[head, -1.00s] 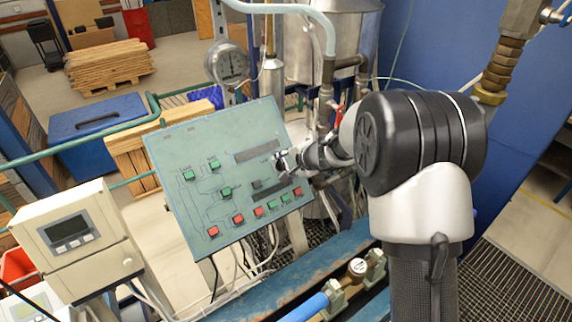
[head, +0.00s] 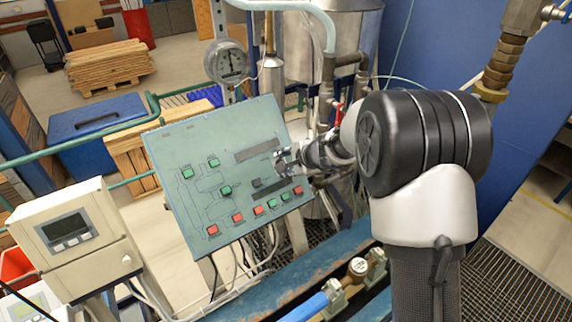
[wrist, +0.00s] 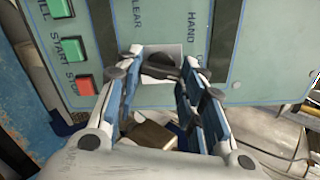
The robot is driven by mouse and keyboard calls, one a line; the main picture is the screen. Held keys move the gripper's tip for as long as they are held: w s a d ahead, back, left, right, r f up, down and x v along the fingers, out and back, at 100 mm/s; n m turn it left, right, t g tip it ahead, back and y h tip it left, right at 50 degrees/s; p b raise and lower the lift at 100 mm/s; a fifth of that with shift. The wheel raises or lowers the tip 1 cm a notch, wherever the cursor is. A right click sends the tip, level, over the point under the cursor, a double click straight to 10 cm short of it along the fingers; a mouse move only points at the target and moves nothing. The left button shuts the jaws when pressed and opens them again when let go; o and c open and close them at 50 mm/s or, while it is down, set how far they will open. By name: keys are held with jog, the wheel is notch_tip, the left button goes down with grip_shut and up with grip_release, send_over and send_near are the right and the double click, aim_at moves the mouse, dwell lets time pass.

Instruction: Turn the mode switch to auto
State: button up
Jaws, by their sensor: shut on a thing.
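The mode switch is a dark knob (wrist: 160,66) on a pale plate on the green control panel (head: 170,150). HAND is printed to the right of it and CLEAR to the left in the wrist view. My gripper (wrist: 163,60) has its two fingertips on either side of the knob and is shut on it. In the head view my gripper (head: 284,162) is at the panel's right edge, and it hides the switch. The fingers partly cover the knob in the wrist view, so its exact pointing direction is hard to tell.
Red and green START and STOP buttons (wrist: 86,86) lie left of the fingers. A row of buttons (head: 258,210) runs along the panel's lower edge. Pipes (head: 327,95) and a metal tank (head: 305,45) stand close behind. A beige meter box (head: 75,235) is at lower left.

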jog(key=m, duration=0.5)
jog(key=shift+f+m, duration=0.1)
jog(key=shift+m, duration=0.2)
dwell(0.4)
jog(key=o, duration=1.1)
jog(key=shift+s, duration=0.1)
jog(key=v, duration=1.2)
